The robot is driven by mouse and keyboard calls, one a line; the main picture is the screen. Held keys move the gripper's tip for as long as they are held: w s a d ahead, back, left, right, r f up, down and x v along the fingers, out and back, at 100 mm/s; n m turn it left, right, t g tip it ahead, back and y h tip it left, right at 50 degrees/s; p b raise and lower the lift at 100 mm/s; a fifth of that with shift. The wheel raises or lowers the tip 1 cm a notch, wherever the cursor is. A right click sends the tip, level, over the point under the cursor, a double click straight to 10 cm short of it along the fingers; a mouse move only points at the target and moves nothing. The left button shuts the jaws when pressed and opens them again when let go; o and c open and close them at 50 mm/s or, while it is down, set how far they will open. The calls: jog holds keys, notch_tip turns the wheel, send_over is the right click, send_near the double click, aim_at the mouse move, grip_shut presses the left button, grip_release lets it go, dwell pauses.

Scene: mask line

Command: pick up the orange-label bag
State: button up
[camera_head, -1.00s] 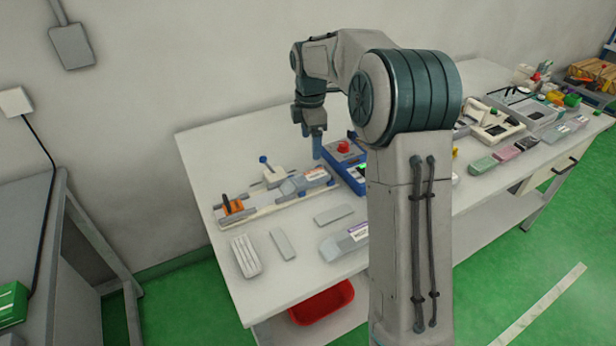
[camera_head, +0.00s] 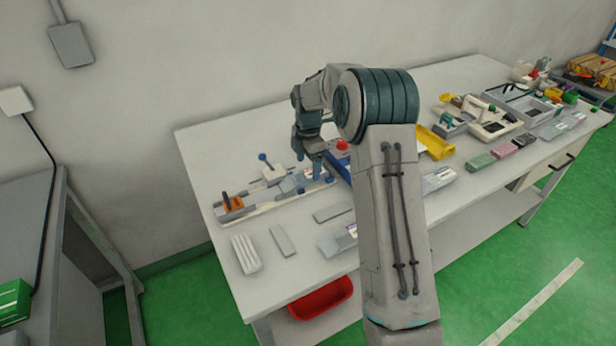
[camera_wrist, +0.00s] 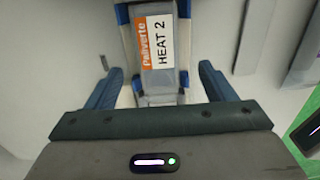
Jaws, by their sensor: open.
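The orange-label bag (camera_wrist: 159,78) lies between the two blue fingers in the wrist view. It is grey, with an orange and white label reading "HEAT 2". In the head view the bag (camera_head: 290,186) lies on the long pale fixture (camera_head: 262,211), its label end largely hidden by my gripper. My gripper (camera_head: 318,172) is open above that end, pointing down. In the wrist view my gripper (camera_wrist: 160,88) has one finger on each side of the bag, with gaps between; whether the tips are at bag height I cannot tell.
An orange clamp-like part (camera_head: 232,204) and a blue-knobbed lever (camera_head: 272,171) stand on the fixture. A blue box with a red button (camera_head: 342,145) is just right of my gripper, partly hidden by my arm. Another grey bag (camera_head: 335,242) and flat grey pieces (camera_head: 282,240) lie in front.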

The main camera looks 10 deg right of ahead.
aim_at(308, 174)
jog(key=shift+w+f+p, duration=0.15)
jog(key=shift+f+p, duration=0.25)
jog(key=shift+f, duration=1.75)
jog(key=c, duration=1)
jog(key=shift+r, duration=0.1)
jog(key=shift+c, duration=0.2)
